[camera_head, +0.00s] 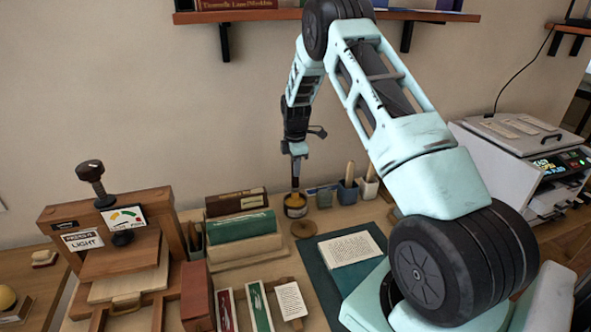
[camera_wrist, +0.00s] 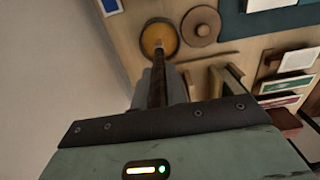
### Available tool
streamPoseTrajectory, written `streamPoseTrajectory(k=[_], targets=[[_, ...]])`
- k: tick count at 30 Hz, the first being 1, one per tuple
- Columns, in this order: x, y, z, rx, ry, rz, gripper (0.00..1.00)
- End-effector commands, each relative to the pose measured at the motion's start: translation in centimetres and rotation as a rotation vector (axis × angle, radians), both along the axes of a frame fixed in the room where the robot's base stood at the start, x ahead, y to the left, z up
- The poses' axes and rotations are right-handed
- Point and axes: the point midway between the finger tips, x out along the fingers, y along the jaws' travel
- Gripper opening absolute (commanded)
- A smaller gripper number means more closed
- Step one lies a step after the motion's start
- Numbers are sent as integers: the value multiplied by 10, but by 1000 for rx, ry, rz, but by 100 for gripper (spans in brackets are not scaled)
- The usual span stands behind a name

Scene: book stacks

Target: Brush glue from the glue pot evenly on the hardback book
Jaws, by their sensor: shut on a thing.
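My gripper (camera_head: 298,152) is shut on a brush (camera_wrist: 158,80), pointing down over the glue pot (camera_head: 295,210). In the wrist view the brush's dark handle runs from my gripper (camera_wrist: 160,88) to the pot (camera_wrist: 147,39), which holds amber glue. The brush tip appears to be at or inside the pot's mouth; I cannot tell how deep. A flat dark teal book or board (camera_head: 322,275) lies to the right, with a printed page (camera_head: 349,249) on it. I cannot tell for sure that this is the hardback book. Its teal edge also shows in the wrist view (camera_wrist: 232,22).
A round brown lid (camera_head: 304,230) lies beside the pot. Small containers (camera_head: 347,191) stand to its right. Upright books (camera_head: 240,228) and a wooden press (camera_head: 130,250) stand to the left. Several smaller books (camera_head: 260,305) are in front. A printer (camera_head: 520,150) is at the right.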

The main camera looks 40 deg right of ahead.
Motion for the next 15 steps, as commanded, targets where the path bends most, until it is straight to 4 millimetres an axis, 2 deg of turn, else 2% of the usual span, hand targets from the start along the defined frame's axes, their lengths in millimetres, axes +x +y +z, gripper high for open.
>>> streamPoseTrajectory(k=[1,15], targets=[[0,0,7,0,0,0,0],[0,0,43,-1,-2,0,0]])
